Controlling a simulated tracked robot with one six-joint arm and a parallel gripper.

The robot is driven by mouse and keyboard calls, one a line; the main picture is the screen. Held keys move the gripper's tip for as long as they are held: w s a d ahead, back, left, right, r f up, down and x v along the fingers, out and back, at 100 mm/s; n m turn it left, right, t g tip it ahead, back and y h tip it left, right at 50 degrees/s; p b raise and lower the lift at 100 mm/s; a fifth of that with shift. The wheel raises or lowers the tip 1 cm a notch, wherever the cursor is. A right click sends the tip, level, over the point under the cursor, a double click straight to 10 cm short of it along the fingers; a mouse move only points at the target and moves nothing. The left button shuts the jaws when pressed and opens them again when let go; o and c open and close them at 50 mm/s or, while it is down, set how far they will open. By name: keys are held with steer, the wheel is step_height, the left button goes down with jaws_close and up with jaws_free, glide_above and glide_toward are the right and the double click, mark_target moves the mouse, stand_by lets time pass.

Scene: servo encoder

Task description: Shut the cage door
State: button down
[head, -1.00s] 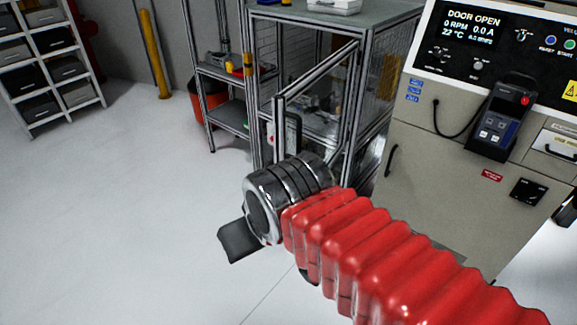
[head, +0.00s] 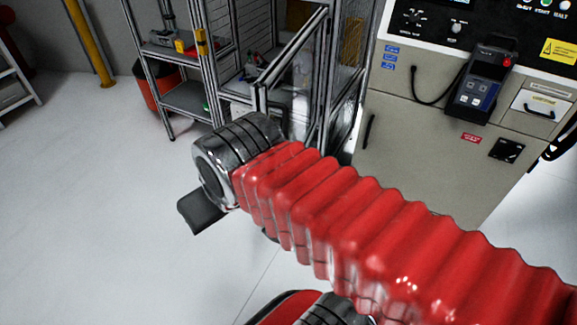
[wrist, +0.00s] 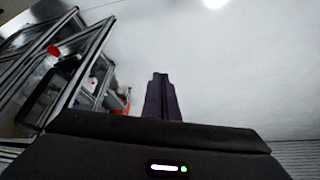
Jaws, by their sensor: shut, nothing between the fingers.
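The cage (head: 345,95) is a metal-framed enclosure with mesh sides in the head view, left of the beige cabinet. Its door (head: 292,45) stands open, its framed panel swung out toward me. My arm hides the lower part of the door. The wrist view shows metal door framing (wrist: 88,62) slanting along the left, with a dark rounded handle-like loop (wrist: 40,92). My gripper (wrist: 161,78) is shut and empty, pointing at pale floor to the right of that framing, apart from it in the picture.
The beige cabinet (head: 420,150) stands close right of the cage, with a handheld pendant (head: 482,85) on its front. A shelf stand (head: 190,100) and a red bin (head: 155,90) are left of the cage.

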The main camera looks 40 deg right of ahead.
steer(key=d+f+m+y, duration=0.1)
steer(key=d+f+m, duration=0.1)
steer(key=d+m, duration=0.8)
steer(key=s+d+f+m+t+y, duration=0.1)
steer(key=d+f+m, duration=0.2)
steer(key=d+m, duration=0.7)
steer(key=d+f+m+t+y, duration=0.1)
steer(key=d+f+m+y, duration=0.1)
steer(key=d+m, duration=0.8)
steer(key=shift+s+d+f, duration=0.25)
steer(key=shift+s+d, duration=0.05)
steer(key=shift+d, duration=0.7)
